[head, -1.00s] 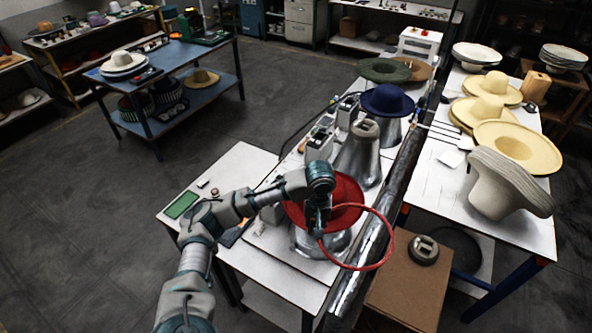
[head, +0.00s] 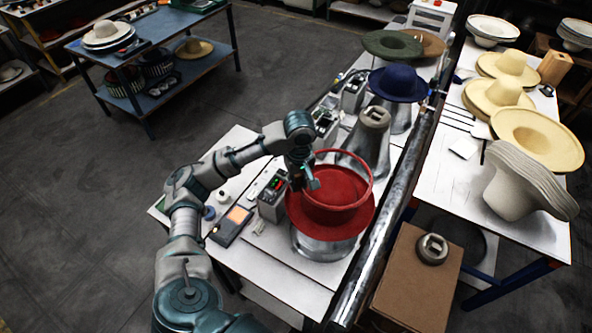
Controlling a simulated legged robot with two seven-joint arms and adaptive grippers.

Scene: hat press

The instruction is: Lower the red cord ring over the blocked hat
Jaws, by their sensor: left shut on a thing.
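The red hat (head: 331,222) sits crown up on a metal block on the white bench, its brim spread wide. The red cord ring (head: 372,172) is over the hat and encircles its crown in the head view. The ring's far edge shows above the crown, and its near edge is hard to tell from the red hat. I cannot tell how high the ring is above the brim. My left gripper (head: 308,183) is shut on the ring's left side, by the hat's left edge. My right gripper is not in view.
A bare metal block (head: 368,137) and a blue hat (head: 398,82) on its block stand behind the red hat. A grey control box (head: 272,199) is close at the left. A dark pipe (head: 379,232) runs along the right edge. A cardboard box (head: 416,285) stands beyond it.

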